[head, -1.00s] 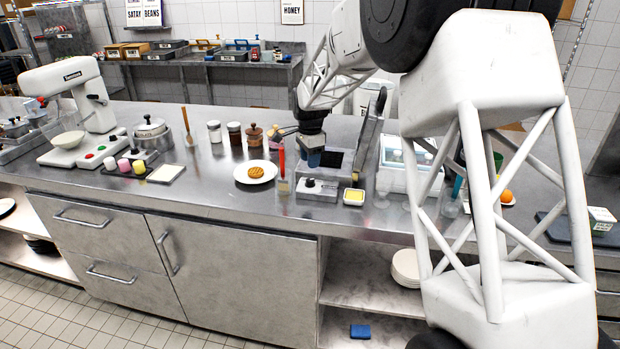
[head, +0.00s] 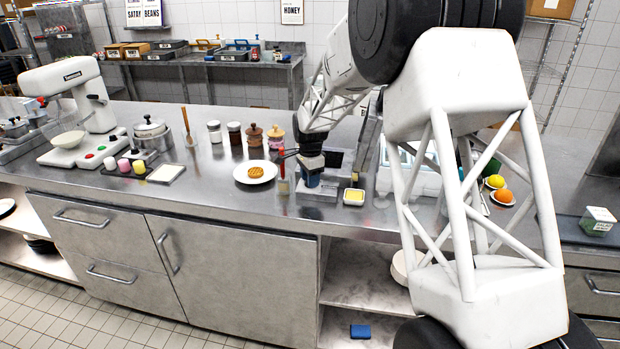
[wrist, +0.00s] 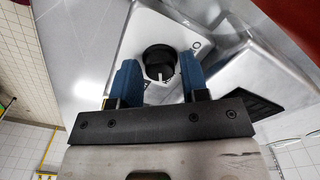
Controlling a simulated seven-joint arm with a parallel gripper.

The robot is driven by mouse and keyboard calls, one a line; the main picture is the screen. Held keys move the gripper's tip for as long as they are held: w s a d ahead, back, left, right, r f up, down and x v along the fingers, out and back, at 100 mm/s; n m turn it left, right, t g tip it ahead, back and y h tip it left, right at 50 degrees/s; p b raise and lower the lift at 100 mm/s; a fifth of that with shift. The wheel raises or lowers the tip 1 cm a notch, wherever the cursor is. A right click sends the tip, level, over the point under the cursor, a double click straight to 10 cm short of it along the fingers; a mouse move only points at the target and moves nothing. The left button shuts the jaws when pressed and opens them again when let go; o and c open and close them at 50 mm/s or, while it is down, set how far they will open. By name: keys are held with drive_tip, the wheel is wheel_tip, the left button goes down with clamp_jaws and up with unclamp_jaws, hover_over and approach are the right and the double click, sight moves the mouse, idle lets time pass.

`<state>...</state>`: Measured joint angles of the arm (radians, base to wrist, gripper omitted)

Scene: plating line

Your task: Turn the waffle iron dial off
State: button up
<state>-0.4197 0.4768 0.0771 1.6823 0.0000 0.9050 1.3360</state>
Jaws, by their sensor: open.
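The waffle iron (head: 337,166) stands on the steel counter, its lid raised, with a dark plate showing. Its dial (wrist: 159,62) is a black round knob with a white pointer line on the steel front panel. My gripper (wrist: 160,78) has two blue fingers, open and apart, one on each side of the dial. I cannot tell if they touch it. In the head view my gripper (head: 311,180) is down at the iron's front and hides the dial.
A white plate (head: 240,177) with a waffle lies left of the iron. A red-handled brush (head: 282,170) stands close at the left, and a small yellow-filled dish (head: 354,196) sits at the right front. Jars and mills stand behind.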

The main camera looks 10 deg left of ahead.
drive_tip(key=c, duration=0.6)
drive_tip(key=shift+c, duration=0.2)
drive_tip(key=shift+n, duration=0.5)
drive_tip(key=n, duration=1)
drive_tip(key=shift+n, duration=0.3)
drive_tip(key=n, duration=1.2)
drive_tip(key=shift+n, duration=0.4)
